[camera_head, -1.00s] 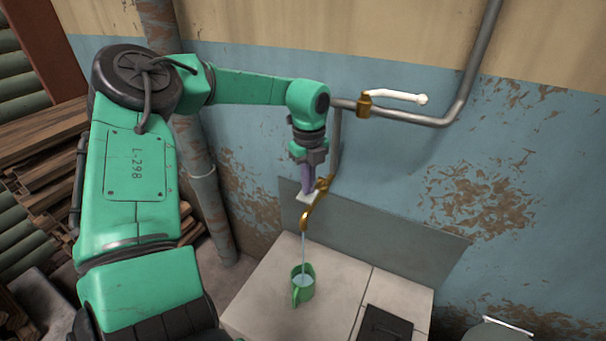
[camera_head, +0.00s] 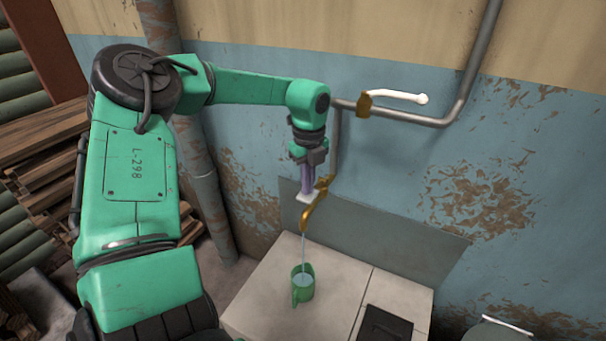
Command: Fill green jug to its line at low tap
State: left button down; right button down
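The green jug (camera_head: 303,290) stands upright on the pale tiled counter (camera_head: 265,285) under the low brass tap (camera_head: 310,215). A thin stream of water (camera_head: 304,247) runs from the tap's spout into the jug, and water shows inside it. The jug's line cannot be made out. My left gripper (camera_head: 307,188) points down at the tap's white handle (camera_head: 306,198), with its fingers at the handle. Whether the fingers are closed on the handle is too small to tell. My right gripper is out of view.
A pipe with a second brass valve and white lever (camera_head: 395,96) runs along the wall above. A dark square plate (camera_head: 385,325) lies on the counter at front right. A grey-green lidded thing (camera_head: 497,331) is at the lower right. Planks (camera_head: 45,150) are stacked at left.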

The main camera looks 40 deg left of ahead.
pick_arm(q)
notch_tip(320, 180, up, 7)
jog(key=p, duration=0.4)
dwell(0.4)
